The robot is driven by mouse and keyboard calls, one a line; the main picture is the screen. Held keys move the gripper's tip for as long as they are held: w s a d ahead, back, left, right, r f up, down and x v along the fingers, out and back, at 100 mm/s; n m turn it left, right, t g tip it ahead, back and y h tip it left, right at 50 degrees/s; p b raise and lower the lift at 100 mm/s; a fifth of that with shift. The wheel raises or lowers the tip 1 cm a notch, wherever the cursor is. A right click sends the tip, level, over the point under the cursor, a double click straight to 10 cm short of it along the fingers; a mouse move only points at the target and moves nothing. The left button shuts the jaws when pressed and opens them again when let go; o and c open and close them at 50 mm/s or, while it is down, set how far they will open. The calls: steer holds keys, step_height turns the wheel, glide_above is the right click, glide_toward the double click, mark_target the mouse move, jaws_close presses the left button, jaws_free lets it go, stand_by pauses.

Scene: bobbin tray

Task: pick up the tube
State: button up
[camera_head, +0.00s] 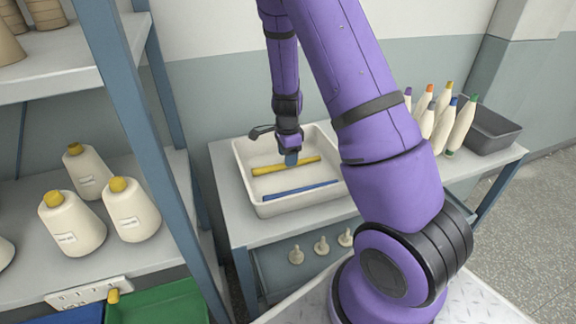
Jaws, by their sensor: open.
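A white tray (247,170) stands on the grey table by the wall. Two slim tubes lie in it: a yellow tube (268,169) across the back part and a blue tube (300,191) nearer the front, roughly parallel and apart. My gripper (291,159) points down over the tray at the yellow tube, hiding a small middle part of it. It is open. The fingertips are small here, and I cannot tell whether they touch the yellow tube or hover above it.
Several cream cones with coloured tips (441,116) stand right of the tray, beside a dark grey bin (491,128). A shelf with a blue-grey post (140,110) and thread cones (131,211) is at left. A green bin (165,302) sits low at left.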

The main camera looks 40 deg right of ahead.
steer(key=shift+f, duration=1.55)
jaws_close()
steer(key=shift+r, duration=0.1)
